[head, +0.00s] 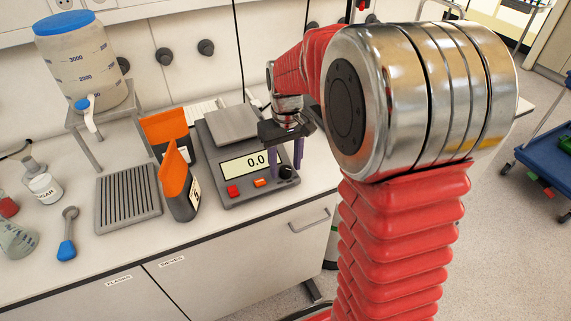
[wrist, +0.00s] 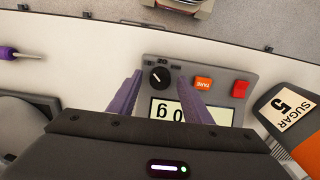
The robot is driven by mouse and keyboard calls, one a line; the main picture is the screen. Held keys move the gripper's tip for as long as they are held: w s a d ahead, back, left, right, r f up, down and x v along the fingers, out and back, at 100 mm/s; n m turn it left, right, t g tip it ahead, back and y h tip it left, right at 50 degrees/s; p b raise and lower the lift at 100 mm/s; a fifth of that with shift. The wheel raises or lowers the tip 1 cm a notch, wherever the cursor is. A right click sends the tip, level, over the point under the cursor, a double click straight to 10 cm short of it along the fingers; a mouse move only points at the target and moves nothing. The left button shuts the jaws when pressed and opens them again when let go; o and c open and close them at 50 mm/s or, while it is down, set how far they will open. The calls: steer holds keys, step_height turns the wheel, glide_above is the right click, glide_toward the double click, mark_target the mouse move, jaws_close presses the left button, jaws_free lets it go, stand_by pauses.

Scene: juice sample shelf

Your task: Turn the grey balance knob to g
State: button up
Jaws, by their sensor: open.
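The balance (head: 216,161) stands on the bench, with 0.0 on its display in the head view. Its dark round knob (head: 287,172) is at the front right corner. In the wrist view the knob (wrist: 159,78) has a white pointer line slanting to the upper left. Tiny marks lie beyond it; one looks like an upside-down "oz", the others are too small to read. My gripper (head: 289,158) is open, its two purple fingers (wrist: 158,84) to either side of the knob with visible gaps. I cannot tell how far above the panel the tips are.
An orange tare button (wrist: 203,83) and a red button (wrist: 240,89) sit beside the knob. An orange-topped sugar container (head: 178,182) stands left of the balance, close to a grey grooved rack (head: 128,198). The bench front edge is just before the balance.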

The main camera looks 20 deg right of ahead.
mark_target(286, 169)
step_height(286, 169, up, 14)
steer(key=shift+f, duration=0.25)
stand_by(0.3)
stand_by(0.3)
steer(key=s+a+f+t, duration=0.1)
steer(key=s+a+t, duration=0.1)
steer(key=s, duration=0.8)
steer(key=s+a+f+t, duration=0.1)
steer(key=s+a+t, duration=0.2)
steer(key=s, duration=0.7)
steer(key=shift+s+a+f+m+t, duration=0.3)
steer(key=shift+a+m, duration=0.1)
steer(key=shift+a, duration=0.6)
